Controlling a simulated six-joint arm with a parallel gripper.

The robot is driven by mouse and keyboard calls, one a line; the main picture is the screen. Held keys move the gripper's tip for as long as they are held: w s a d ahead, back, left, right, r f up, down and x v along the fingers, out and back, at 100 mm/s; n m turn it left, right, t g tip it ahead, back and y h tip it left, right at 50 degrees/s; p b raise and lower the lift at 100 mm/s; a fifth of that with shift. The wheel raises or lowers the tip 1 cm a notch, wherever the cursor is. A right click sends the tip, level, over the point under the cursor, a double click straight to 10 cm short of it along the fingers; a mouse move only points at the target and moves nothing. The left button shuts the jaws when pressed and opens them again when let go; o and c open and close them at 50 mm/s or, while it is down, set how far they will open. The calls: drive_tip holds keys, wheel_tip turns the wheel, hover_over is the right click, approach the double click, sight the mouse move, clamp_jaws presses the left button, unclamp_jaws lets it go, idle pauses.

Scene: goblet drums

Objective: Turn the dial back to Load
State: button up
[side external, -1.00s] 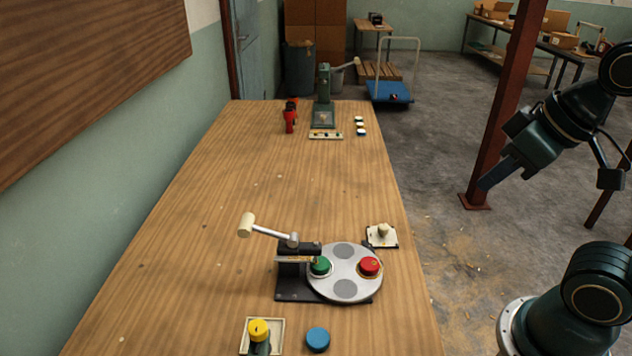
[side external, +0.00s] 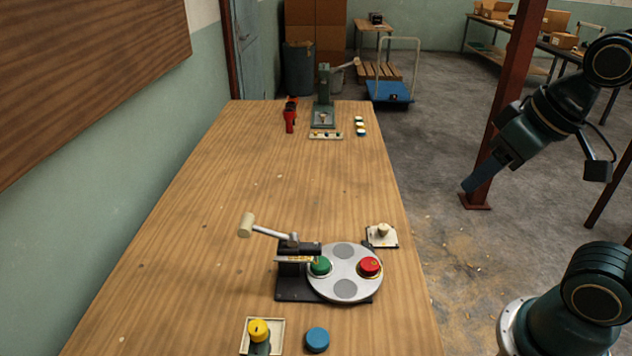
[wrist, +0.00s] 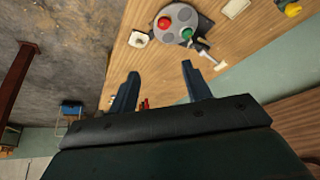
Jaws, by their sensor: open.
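A round grey dial plate (side external: 345,270) sits on a dark base on the bench. It carries a green round piece (side external: 320,266) at left, a red one (side external: 369,267) at right, and two darker grey empty spots. A black press head with a mallet-shaped lever (side external: 265,229) stands at its left, beside the green piece. A cream knob (side external: 382,230) sits on a small square plate behind the disc. No Load marking is readable. My gripper (side external: 467,188) is in the air right of the bench, open and empty; its fingers (wrist: 160,69) point toward the bench in the wrist view.
At the bench front are a yellow-topped piece (side external: 259,331) on a pale square tray and a blue disc (side external: 317,339). A green press (side external: 324,101), a red tool (side external: 290,117) and small discs stand far back. The middle bench is clear. A red-brown post (side external: 505,100) stands behind my arm.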

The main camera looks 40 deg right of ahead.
drive_tip(key=w+d+m+g, duration=0.1)
drive_tip(key=w+d+m, duration=0.1)
drive_tip(key=w+m, duration=0.35)
drive_tip(key=m+g, duration=0.4)
drive_tip(key=m, duration=0.8)
hover_over(384, 226)
wheel_tip(384, 226, down, 17)
drive_tip(key=shift+f, duration=0.15)
drive_tip(key=shift+f, duration=0.1)
drive_tip(key=shift+f, duration=6.75)
drive_tip(key=shift+c, duration=0.4)
drive_tip(key=c, duration=0.9)
